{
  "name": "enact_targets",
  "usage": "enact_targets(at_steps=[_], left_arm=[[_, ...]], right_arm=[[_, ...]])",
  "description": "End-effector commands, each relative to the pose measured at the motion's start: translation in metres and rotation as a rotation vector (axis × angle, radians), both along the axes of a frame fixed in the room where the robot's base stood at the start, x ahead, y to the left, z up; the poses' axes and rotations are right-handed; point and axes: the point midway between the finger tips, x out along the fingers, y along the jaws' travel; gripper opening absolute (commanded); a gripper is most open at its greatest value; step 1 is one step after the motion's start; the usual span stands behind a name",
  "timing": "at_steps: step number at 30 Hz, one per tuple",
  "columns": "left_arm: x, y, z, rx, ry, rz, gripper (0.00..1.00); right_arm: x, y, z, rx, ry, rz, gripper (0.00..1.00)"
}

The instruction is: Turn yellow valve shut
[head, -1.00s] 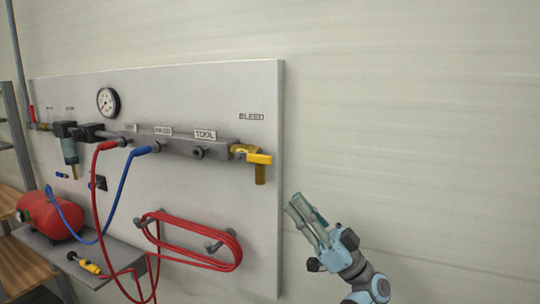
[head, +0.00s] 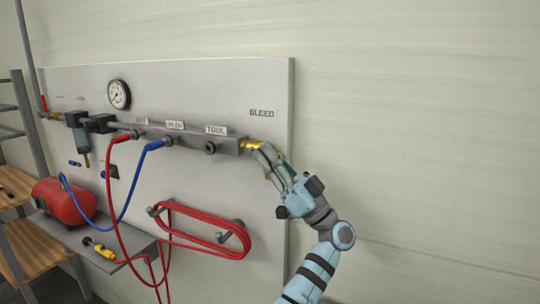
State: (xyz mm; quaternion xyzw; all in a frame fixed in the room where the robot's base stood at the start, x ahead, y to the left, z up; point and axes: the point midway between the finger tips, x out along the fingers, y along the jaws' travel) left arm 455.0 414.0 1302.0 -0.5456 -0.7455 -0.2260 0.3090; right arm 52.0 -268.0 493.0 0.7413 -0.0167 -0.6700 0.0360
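The yellow bleed valve (head: 251,145) sits at the right end of the grey manifold bar, under the BLEED label (head: 262,113). Only its brass-yellow body and a little yellow beside the fingers show; most of the handle is hidden.
The grey panel (head: 200,90) carries a pressure gauge (head: 118,94), red and blue hoses, and a coiled red hose (head: 200,238) below the manifold. A red tank (head: 65,201) stands on a shelf at left. The wall right of the panel is clear.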

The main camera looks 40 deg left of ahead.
Motion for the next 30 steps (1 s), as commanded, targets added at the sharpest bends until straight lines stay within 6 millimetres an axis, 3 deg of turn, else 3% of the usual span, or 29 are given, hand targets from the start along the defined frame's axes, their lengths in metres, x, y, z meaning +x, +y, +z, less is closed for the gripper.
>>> enact_targets(at_steps=[17, 30], left_arm=[[0.0, 0.0, 0.004, -0.031, -0.01, 0.0, 0.0], [0.0, 0.002, 0.023, -0.29, -0.09, -0.001, 0.0]], right_arm=[[-0.001, 0.0, 0.008, 0.0, 0.001, 0.0, 0.4], [-0.001, 0.0, 0.067, 0.0, 0.001, 0.0, 0.4]])
